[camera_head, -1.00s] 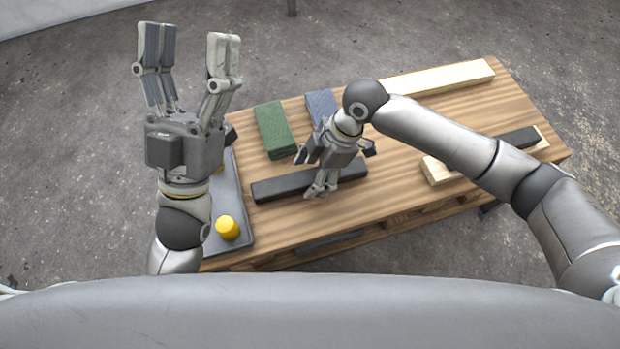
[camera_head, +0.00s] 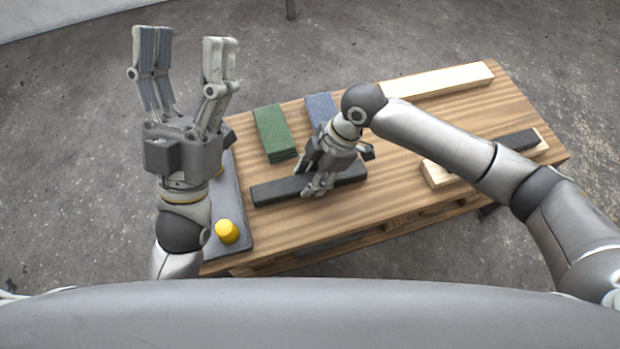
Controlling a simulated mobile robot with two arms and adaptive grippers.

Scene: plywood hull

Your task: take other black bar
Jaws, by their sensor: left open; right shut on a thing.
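A long black bar (camera_head: 272,191) lies on the near left part of the wooden table. My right gripper (camera_head: 318,187) reaches down over its middle and is shut on it; the fingers hide part of the bar. A second black bar (camera_head: 518,139) lies on a pale wooden block (camera_head: 437,175) at the right, partly hidden behind my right arm. My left gripper (camera_head: 185,65) is raised at the left of the table, fingers up, open and empty.
Green blocks (camera_head: 274,132) and a blue block (camera_head: 320,107) lie behind the held bar. A long pale plank (camera_head: 445,79) lies at the back. A grey tray (camera_head: 238,205) with a yellow cylinder (camera_head: 227,232) is at the left edge. The table's (camera_head: 400,211) near middle is clear.

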